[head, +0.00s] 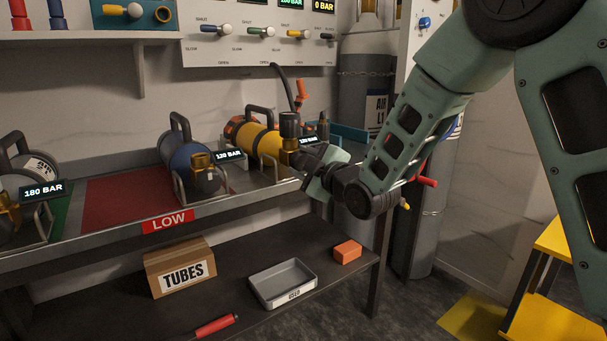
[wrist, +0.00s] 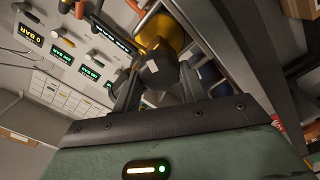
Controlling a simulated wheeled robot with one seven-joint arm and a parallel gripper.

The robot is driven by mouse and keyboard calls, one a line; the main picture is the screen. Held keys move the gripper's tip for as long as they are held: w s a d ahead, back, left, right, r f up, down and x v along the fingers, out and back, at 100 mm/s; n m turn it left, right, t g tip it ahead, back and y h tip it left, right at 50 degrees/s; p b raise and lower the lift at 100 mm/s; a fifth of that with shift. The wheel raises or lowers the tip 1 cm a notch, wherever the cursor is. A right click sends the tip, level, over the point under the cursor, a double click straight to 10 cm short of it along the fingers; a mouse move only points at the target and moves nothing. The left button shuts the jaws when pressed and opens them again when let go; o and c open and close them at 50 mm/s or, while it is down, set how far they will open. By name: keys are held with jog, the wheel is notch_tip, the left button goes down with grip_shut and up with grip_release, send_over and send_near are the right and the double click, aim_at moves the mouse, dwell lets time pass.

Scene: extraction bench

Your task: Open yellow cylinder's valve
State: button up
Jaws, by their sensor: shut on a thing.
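The yellow cylinder (head: 262,144) lies in a cradle on the bench, its valve end toward me. Its dark valve body (head: 290,126) stands at that end; it also shows yellow in the wrist view (wrist: 163,32). My gripper (head: 309,161) is at the valve end, its wrist partly hiding it. In the wrist view, the fingers (wrist: 158,88) sit on both sides of a dark round valve knob (wrist: 157,71) and are shut on it. How far the knob is turned cannot be told. A small display (head: 308,140) beside the valve is partly hidden.
A blue cylinder (head: 188,165) with a 120 BAR display (head: 228,155) lies to the left. A valve panel (head: 255,50) hangs behind. Tall grey cylinders (head: 365,95) stand right of the bench.

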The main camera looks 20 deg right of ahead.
jog(key=shift+f+n+b, duration=0.15)
jog(key=shift+n+b, duration=0.65)
jog(key=shift+n, duration=0.25)
jog(key=shift+f+n+b, duration=0.1)
jog(key=shift+n+b, duration=0.65)
jog(key=shift+n, duration=0.3)
jog(key=o, duration=1)
jog(key=shift+r, duration=0.1)
jog(key=b+v, duration=0.8)
jog(key=v, duration=0.9)
jog(key=shift+s+b, duration=0.2)
jog(key=shift+b, duration=0.2)
